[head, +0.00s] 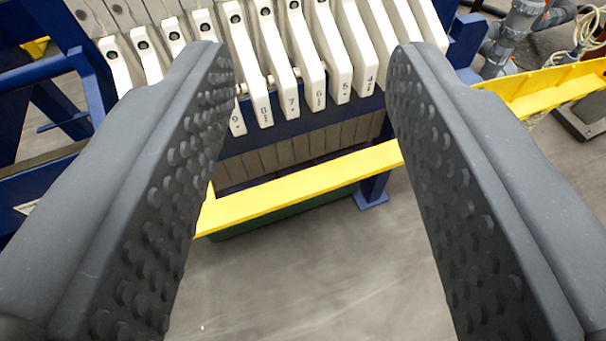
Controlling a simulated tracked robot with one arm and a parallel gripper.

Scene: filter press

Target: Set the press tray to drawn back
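My gripper (312,55) is open, with its two dark studded fingers wide apart and nothing between them. Beyond it stands the filter press, with a row of white numbered plates (290,75) on a blue frame (372,190). Below the plates a yellow bar (300,192) runs across the view, rising to the right. A dark green edge (285,212) shows just under this bar, low beneath the press; it may be part of the tray, but I cannot tell. The fingers hide parts of the yellow bar and the press on both sides.
The grey floor (310,275) in front of the press is clear. A yellow beam (550,88) continues at the right. Grey pipes (515,38) and a coiled pale cable (590,35) are at the upper right. Blue frame members (50,75) stand at the left.

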